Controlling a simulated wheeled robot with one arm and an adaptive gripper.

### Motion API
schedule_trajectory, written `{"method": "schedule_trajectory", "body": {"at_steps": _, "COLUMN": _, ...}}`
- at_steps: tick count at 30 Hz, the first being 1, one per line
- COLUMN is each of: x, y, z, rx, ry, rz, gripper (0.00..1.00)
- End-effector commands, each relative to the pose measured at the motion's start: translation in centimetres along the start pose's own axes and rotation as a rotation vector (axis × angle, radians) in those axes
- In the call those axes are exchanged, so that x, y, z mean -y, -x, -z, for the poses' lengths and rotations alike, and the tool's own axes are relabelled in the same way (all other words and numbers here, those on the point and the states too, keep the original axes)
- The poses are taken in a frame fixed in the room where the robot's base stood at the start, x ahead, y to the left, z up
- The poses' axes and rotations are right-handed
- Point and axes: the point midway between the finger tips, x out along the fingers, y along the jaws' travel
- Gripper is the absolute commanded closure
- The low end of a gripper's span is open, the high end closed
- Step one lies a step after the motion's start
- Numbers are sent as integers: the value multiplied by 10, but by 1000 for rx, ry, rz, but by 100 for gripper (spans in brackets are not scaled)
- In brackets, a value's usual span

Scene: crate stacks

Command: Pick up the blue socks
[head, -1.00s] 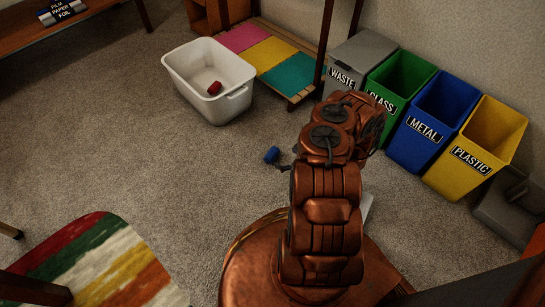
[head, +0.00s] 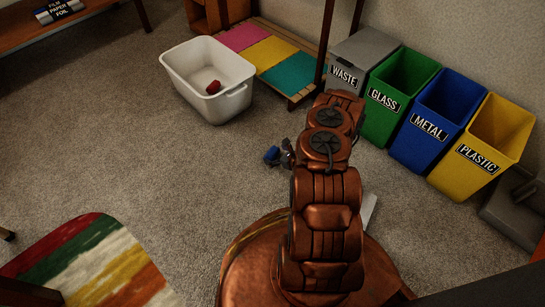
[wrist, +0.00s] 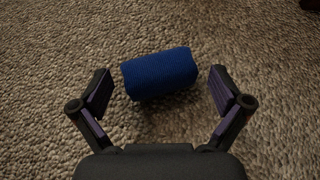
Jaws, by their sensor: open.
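The blue socks (wrist: 160,75), a rolled knit bundle, lie on the carpet. In the wrist view they sit at and just beyond the fingertips of my gripper (wrist: 158,85), between the line of the two fingers. My gripper is open, with a finger apart from the bundle on each side. In the head view the blue socks (head: 271,155) show as a small blue spot left of my arm, with part of my gripper (head: 284,156) beside them. Most of the gripper is hidden behind my arm there.
A white tub (head: 205,108) holding a red bundle (head: 213,87) stands up and left of the socks. Grey waste, green glass (head: 397,124), blue metal and yellow plastic bins line the right wall. A striped rug (head: 95,262) lies lower left. Carpet around the socks is clear.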

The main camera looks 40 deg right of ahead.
Motion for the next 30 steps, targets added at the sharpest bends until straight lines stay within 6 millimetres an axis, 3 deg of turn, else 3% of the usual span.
{"method": "schedule_trajectory", "body": {"at_steps": 7, "x": 0, "y": -1, "z": 0, "rx": 0, "ry": -1, "rz": 0, "gripper": 0}}
{"method": "schedule_trajectory", "body": {"at_steps": 19, "x": -1, "y": -1, "z": 0, "rx": 0, "ry": -1, "rz": -1, "gripper": 42}}
{"method": "schedule_trajectory", "body": {"at_steps": 30, "x": -1, "y": 2, "z": -6, "rx": 0, "ry": 0, "rz": -2, "gripper": 42}}
